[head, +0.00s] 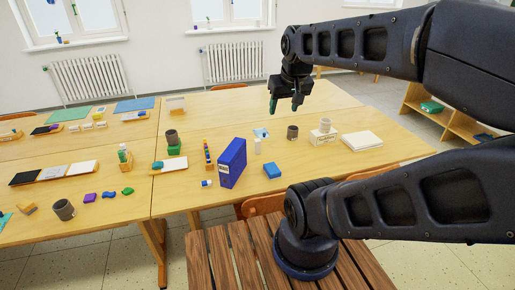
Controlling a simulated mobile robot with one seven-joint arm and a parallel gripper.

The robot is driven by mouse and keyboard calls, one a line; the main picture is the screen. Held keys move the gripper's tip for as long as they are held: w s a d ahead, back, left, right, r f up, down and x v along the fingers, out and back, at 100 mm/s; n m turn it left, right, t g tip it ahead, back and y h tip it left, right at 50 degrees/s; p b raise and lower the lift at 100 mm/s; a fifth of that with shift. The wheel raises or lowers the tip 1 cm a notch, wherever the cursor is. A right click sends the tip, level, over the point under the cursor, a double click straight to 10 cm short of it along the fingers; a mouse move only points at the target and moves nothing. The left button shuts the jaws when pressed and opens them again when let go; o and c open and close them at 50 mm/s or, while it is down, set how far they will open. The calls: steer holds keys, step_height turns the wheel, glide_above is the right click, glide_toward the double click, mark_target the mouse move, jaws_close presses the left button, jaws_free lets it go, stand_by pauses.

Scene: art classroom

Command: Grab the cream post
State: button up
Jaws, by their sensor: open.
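A small pale, cream-white upright post (257,146) stands on the wooden table (225,110), just right of the blue binder. Another small cream upright piece (325,125) sits on a white box farther right; at this size I cannot tell for certain which one is the cream post. My gripper (284,107) is open and empty, with its fingers pointing down above the table. In the picture it is above and right of the first post and up-left of the second piece. It touches neither.
A blue binder (232,163) stands upright close left of the first post. A blue block (272,171) lies in front of it and a dark cup (292,132) stands to its right. A white flat box (361,139) is farther right. The table's back middle is mostly clear.

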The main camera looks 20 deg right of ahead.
steer(key=shift+w, duration=0.1)
steer(key=t, duration=0.1)
glide_above(258, 140)
steer(key=s, duration=0.5)
step_height(258, 140, down, 33)
steer(key=shift+a+x, duration=0.2)
steer(key=shift+x, duration=2.8)
steer(key=shift+w+r+x, duration=0.1)
steer(key=shift+w+x, duration=0.1)
steer(key=shift+x, duration=1.1)
steer(key=shift+w+r+x, duration=0.1)
steer(key=shift+w+x, duration=0.1)
steer(key=shift+x, duration=1.15)
steer(key=shift+d, duration=0.15)
